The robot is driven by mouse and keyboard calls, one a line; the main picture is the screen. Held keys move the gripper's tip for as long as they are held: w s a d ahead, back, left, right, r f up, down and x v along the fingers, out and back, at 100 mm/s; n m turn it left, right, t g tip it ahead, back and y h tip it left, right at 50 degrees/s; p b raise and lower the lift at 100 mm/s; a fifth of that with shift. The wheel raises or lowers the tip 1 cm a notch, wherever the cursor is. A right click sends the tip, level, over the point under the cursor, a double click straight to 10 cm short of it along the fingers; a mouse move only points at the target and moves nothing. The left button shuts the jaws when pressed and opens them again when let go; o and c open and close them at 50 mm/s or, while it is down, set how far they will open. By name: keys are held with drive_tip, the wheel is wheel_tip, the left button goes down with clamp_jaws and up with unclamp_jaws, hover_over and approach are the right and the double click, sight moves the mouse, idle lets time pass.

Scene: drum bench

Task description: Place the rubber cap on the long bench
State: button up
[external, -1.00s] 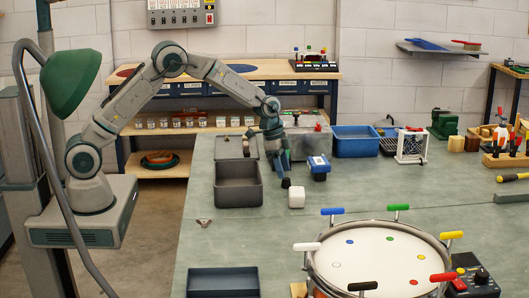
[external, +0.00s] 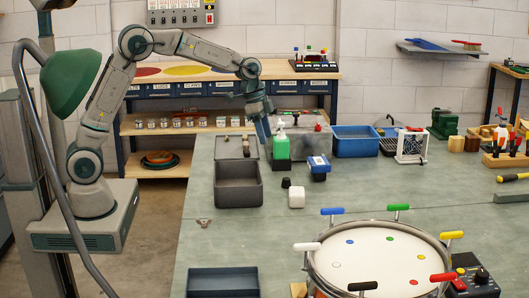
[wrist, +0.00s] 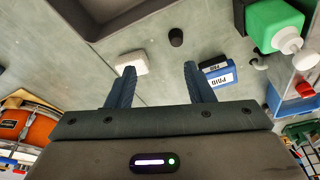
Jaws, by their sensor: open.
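The rubber cap, which I take to be the small black piece (external: 286,183), stands on the grey-green long bench (external: 330,190) just behind a white block (external: 297,197). The wrist view also shows the cap (wrist: 176,37), beyond the fingertips and clear of them. My gripper (external: 266,140) is raised above the bench, behind and left of the cap, beside the green bottle (external: 281,148). In the wrist view my gripper (wrist: 160,72) has its two blue fingers apart with nothing between them.
An open grey bin (external: 238,205) stands left of the cap. A blue labelled box (external: 319,174) is close on its right. A blue bin (external: 355,148) stands further back. A drum (external: 375,250) fills the front right; bare bench lies between it and the white block.

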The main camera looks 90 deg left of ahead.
drive_tip(key=s+d+r+n, duration=0.1)
drive_tip(key=s+d+r, duration=0.1)
drive_tip(key=s+d, duration=0.4)
drive_tip(key=s+d+r+n, duration=0.1)
drive_tip(key=s+d, duration=0.5)
drive_tip(key=s, duration=1.1)
drive_tip(key=shift+r+n+y, duration=0.3)
drive_tip(key=shift+r+y, duration=0.1)
drive_tip(key=shift+r, duration=0.35)
drive_tip(key=shift+o, duration=0.5)
drive_tip(key=s+d+f+n, duration=0.1)
drive_tip(key=s+f, duration=0.1)
drive_tip(key=s, duration=0.6)
drive_tip(key=shift+s+d+f, duration=0.3)
drive_tip(key=shift+s+f, duration=0.1)
